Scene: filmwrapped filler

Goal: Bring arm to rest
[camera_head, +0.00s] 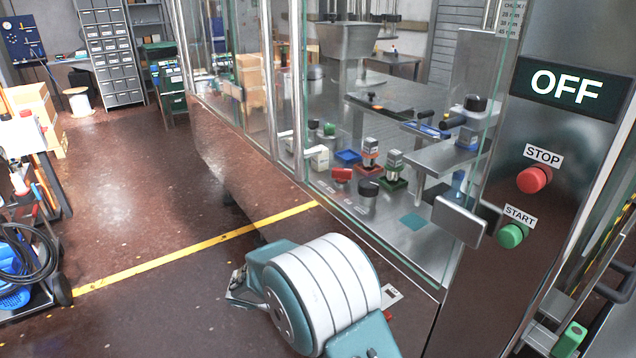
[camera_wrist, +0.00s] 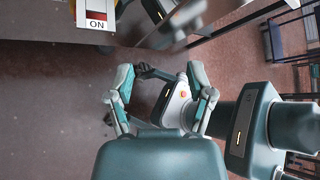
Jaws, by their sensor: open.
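In the wrist view my gripper (camera_wrist: 160,82) is open, with its two teal fingers spread apart and nothing between them. Parts of my own body show behind and to the right of the fingers, over the brown floor. In the head view my arm's teal and white links (camera_head: 325,290) are at the bottom centre, in front of the glass-walled machine. The gripper's fingers cannot be made out clearly there.
The machine's steel panel carries an OFF display (camera_head: 565,88), a red STOP button (camera_head: 534,179) and a green START button (camera_head: 511,236). A red-and-white ON switch (camera_wrist: 97,14) shows in the wrist view. A cart (camera_head: 30,285) stands left. Floor beyond the yellow line (camera_head: 190,248) is clear.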

